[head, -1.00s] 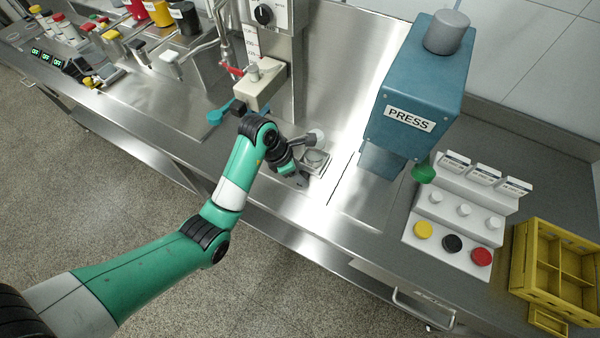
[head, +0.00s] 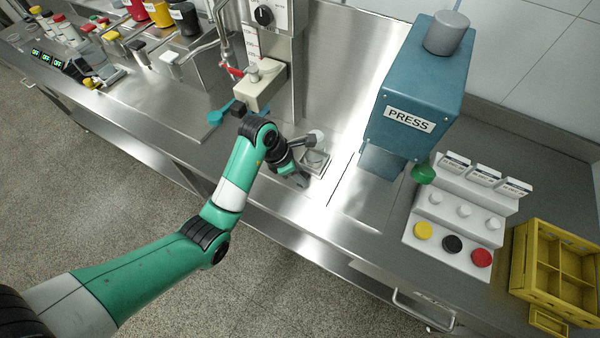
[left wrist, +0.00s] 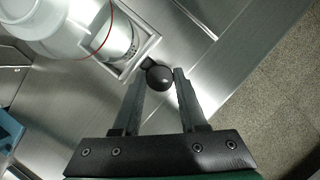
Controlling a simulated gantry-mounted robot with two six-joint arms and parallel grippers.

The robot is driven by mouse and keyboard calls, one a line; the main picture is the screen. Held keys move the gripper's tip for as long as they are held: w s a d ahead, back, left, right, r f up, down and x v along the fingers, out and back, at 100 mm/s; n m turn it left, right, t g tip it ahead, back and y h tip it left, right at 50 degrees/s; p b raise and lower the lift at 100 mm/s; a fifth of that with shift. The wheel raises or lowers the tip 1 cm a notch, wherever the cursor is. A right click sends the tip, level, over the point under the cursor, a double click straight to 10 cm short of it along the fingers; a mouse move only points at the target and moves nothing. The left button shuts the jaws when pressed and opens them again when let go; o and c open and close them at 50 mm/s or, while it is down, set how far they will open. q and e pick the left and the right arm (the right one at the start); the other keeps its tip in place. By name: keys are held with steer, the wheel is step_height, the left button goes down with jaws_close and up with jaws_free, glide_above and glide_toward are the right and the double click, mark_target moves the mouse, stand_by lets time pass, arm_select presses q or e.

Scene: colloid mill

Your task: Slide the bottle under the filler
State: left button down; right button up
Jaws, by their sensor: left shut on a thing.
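A clear bottle (head: 316,158) stands in a small square metal holder (head: 324,172) on the steel counter, in the middle of the head view. In the left wrist view the bottle (left wrist: 118,42) shows a red ring and sits inside the holder's frame (left wrist: 147,42). A black ball knob (left wrist: 159,77) sticks out from the holder's corner. My left gripper (left wrist: 160,88) is shut on this knob, one finger on each side. In the head view the left gripper (head: 300,180) is low beside the holder.
A blue press (head: 420,95) stands right of the holder. A white stepped rack (head: 455,215) with coloured caps and a yellow crate (head: 555,270) are further right. A beige box with a red-handled tap (head: 262,85) stands behind my arm. The counter's front strip is clear.

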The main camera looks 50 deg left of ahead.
stand_by(0.7)
arm_select(q)
steer(key=shift+s+a+r+p, duration=0.1)
steer(key=shift+a+p, duration=0.2)
steer(key=shift+p, duration=0.05)
steer(key=s+a+p, duration=0.1)
steer(key=a, duration=0.1)
steer(key=a+p, duration=0.1)
steer(key=a, duration=0.2)
steer(key=s+a+p, duration=0.1)
steer(key=a, duration=0.1)
steer(key=shift+s+a+p, duration=0.3)
steer(key=shift+s+p, duration=0.05)
steer(key=shift+a, duration=0.35)
steer(key=c, duration=0.7)
jaws_free()
steer(key=shift+c, duration=0.2)
steer(key=shift+d, duration=0.1)
